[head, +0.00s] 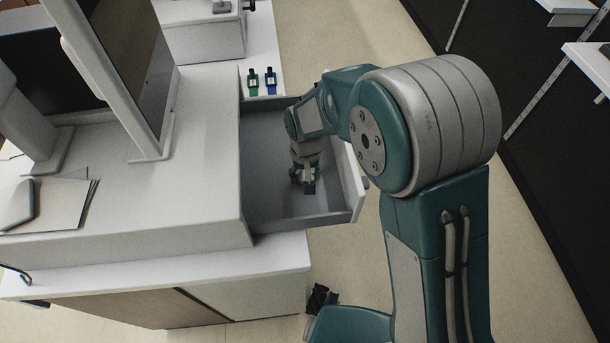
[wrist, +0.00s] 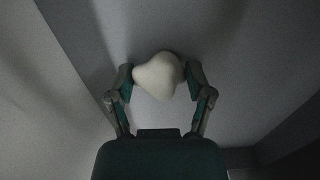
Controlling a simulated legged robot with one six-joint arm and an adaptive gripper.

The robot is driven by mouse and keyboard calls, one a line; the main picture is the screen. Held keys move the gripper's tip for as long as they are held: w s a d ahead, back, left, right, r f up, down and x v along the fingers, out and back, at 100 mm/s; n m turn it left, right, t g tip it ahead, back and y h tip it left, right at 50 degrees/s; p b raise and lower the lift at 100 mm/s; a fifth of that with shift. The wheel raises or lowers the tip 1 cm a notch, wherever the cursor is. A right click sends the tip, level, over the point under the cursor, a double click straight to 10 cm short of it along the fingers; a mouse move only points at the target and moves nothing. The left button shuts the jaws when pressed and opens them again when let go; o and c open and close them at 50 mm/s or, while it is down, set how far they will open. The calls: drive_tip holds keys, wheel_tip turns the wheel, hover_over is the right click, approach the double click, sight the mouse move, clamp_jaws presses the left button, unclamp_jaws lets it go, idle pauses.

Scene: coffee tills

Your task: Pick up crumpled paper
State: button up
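The crumpled paper (wrist: 158,76), a pale rounded lump, shows in the wrist view between the two fingertips of my gripper (wrist: 160,78). The fingers are bent inward and appear to press on it from both sides. In the head view my gripper (head: 304,187) points down inside an open grey drawer (head: 265,175), close over its floor. The paper cannot be made out in the head view; my gripper hides it.
The drawer front (head: 350,180) and side walls surround my gripper closely. A white counter (head: 185,180) with a monitor (head: 125,65) is at left. The floor beyond is clear.

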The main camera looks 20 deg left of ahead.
drive_tip(key=shift+c, duration=0.2)
drive_tip(key=shift+r, duration=0.7)
drive_tip(key=s+r, duration=1.1)
drive_tip(key=s, duration=0.3)
drive_tip(key=shift+r, duration=0.3)
